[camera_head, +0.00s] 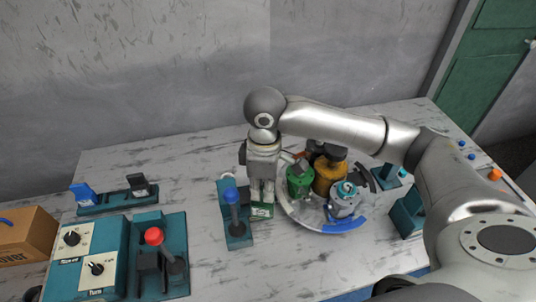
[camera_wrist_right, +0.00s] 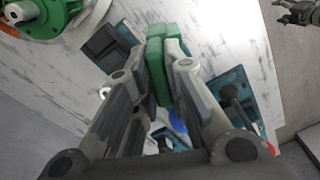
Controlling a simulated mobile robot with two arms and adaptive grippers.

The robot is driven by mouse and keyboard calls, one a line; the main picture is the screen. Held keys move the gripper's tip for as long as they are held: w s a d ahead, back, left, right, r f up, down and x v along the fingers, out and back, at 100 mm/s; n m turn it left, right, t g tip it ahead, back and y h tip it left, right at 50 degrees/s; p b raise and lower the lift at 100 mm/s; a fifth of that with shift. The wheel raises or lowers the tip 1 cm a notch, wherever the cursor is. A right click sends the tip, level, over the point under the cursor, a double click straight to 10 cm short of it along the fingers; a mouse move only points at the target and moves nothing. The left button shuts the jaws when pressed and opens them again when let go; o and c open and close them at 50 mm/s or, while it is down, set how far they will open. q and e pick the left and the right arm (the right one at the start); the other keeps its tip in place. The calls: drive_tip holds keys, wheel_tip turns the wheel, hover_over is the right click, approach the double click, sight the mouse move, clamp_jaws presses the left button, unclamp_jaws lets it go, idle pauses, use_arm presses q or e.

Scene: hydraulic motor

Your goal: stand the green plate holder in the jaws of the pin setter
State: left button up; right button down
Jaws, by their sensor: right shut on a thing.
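My right gripper (camera_head: 262,198) points down over the table and is shut on the green plate holder (camera_head: 261,211). The holder, a green block with a pale label, hangs low between the fingers. In the right wrist view the holder (camera_wrist_right: 158,65) sticks out beyond the fingertips. The pin setter seems to be the teal device with the blue-knobbed lever (camera_head: 236,222), just left of the holder. Its jaws are not clear from here, and I cannot tell whether the holder touches it. My left gripper is not in the head view; a dark gripper (camera_wrist_right: 298,13) shows small in the wrist view's top right corner.
A round tray (camera_head: 292,208) with green, orange and grey motor parts lies close on the right. A teal control box (camera_head: 87,262) and a red-knobbed lever unit (camera_head: 158,262) stand at the front left. Bare table (camera_head: 285,265) lies in front of the tray.

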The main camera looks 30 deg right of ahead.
use_arm(q)
wheel_tip(320, 180, up, 7)
drive_tip(key=p, duration=0.6)
use_arm(e)
drive_tip(key=w+d+f+n, duration=0.1)
drive_tip(key=w+d+n, duration=0.3)
drive_tip(key=n, duration=0.7)
drive_tip(key=w+d+f+n, duration=0.2)
drive_tip(key=w+n, duration=0.4)
drive_tip(key=n, duration=0.6)
use_arm(q)
wheel_tip(320, 180, down, 6)
drive_tip(key=b, duration=0.5)
drive_tip(key=shift+d, duration=0.45)
use_arm(e)
drive_tip(key=shift+s+d+f, duration=0.1)
drive_tip(key=shift+f, duration=1.55)
drive_tip(key=shift+s+d+f, duration=0.1)
drive_tip(key=shift+f, duration=1.55)
drive_tip(key=c, duration=1.4)
unclamp_jaws()
